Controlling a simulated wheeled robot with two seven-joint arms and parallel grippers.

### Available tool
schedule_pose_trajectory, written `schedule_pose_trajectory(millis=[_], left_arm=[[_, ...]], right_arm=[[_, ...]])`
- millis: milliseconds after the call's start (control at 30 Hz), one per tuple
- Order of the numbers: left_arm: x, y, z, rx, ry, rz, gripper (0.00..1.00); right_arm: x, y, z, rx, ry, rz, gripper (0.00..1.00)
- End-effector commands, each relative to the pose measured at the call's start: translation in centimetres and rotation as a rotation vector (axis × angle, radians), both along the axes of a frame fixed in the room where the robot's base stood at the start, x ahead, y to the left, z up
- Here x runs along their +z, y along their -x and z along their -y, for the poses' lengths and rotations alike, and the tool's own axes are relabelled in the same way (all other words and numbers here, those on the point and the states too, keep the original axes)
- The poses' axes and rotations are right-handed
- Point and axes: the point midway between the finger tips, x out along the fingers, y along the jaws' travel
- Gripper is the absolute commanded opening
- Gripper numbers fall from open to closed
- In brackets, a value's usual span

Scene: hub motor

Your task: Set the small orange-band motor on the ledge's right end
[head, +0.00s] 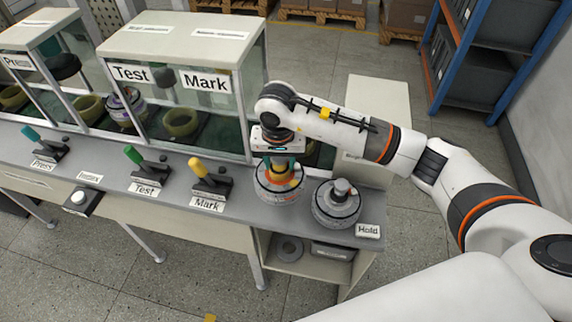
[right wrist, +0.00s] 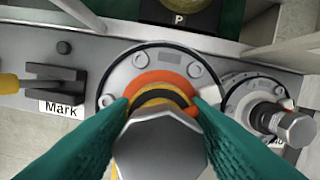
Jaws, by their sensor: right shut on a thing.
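The orange-band motor (head: 279,190) is a round grey hub with an orange and yellow collar and an upright shaft. It is on or just over the grey ledge (head: 232,207), right of the yellow Mark lever; I cannot tell if it touches. My right gripper (head: 278,157) points down from above, shut on its shaft. In the right wrist view, the green fingers (right wrist: 160,112) pinch either side of the shaft, with the orange collar (right wrist: 150,82) below. A second grey motor (head: 337,205), without an orange band, stands close on the right. My left gripper is out of view.
The Hold label (head: 368,231) is at the ledge's right end, beside the second motor. The yellow lever (head: 203,172) stands left. Glass-sided stations (head: 180,90) line the back. A shelf (head: 290,250) under the ledge holds a grey ring and a bin.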

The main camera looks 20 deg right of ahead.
Motion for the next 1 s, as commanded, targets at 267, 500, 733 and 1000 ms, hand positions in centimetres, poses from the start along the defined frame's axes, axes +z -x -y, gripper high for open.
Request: schedule_pose_trajectory(millis=[267, 500, 733, 1000], left_arm=[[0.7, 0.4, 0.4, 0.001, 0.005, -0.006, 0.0], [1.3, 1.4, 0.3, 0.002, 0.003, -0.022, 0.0], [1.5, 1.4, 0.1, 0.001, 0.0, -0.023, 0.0], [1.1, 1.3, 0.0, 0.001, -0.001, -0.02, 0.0]], right_arm=[[-2.1, -0.2, -0.1, 0.0, -0.004, 0.006, 0.0], [-4.4, -0.1, -0.1, -0.001, -0.003, 0.003, 0.0], [-5.8, -0.2, -0.1, 0.001, -0.004, 0.008, 0.0], [-6.1, -0.2, -0.1, 0.001, -0.003, 0.008, 0.0]])
